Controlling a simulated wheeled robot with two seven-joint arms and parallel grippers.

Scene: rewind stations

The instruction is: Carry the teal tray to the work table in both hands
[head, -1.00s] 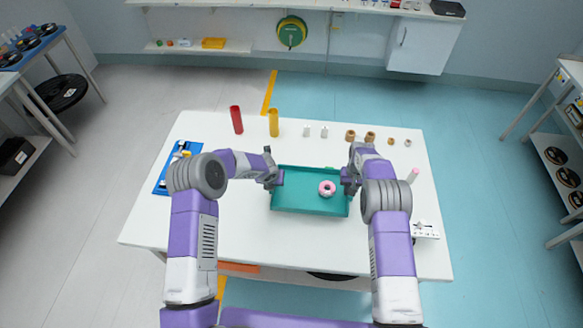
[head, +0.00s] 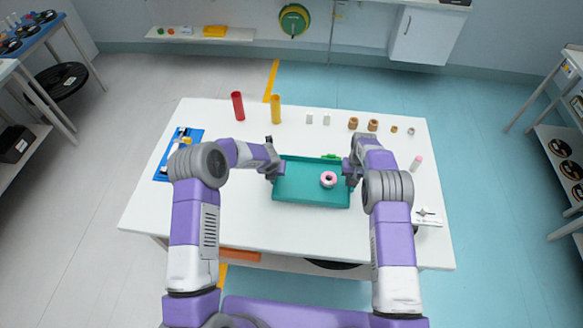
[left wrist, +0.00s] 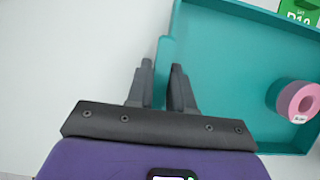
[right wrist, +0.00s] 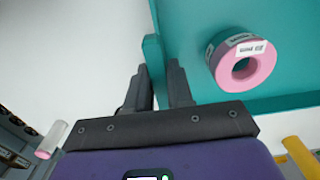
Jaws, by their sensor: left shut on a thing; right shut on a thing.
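The teal tray (head: 300,195) is over the white work table (head: 250,230), between my two grippers. I cannot tell whether it touches the table top. A pink and grey ring-shaped roll (head: 328,179) lies in the tray, right of its middle; it also shows in the left wrist view (left wrist: 298,100) and the right wrist view (right wrist: 242,60). My left gripper (left wrist: 160,68) is shut on the tray's left wall. My right gripper (right wrist: 158,66) is shut on the tray's right wall.
A red cylinder (head: 238,106) and a yellow cylinder (head: 275,109) stand at the table's back. Small brown spools (head: 373,125) stand back right. A blue board (head: 180,152) lies at left, a pink-topped cylinder (head: 416,163) at right. A green label (head: 331,156) shows at the tray's far edge.

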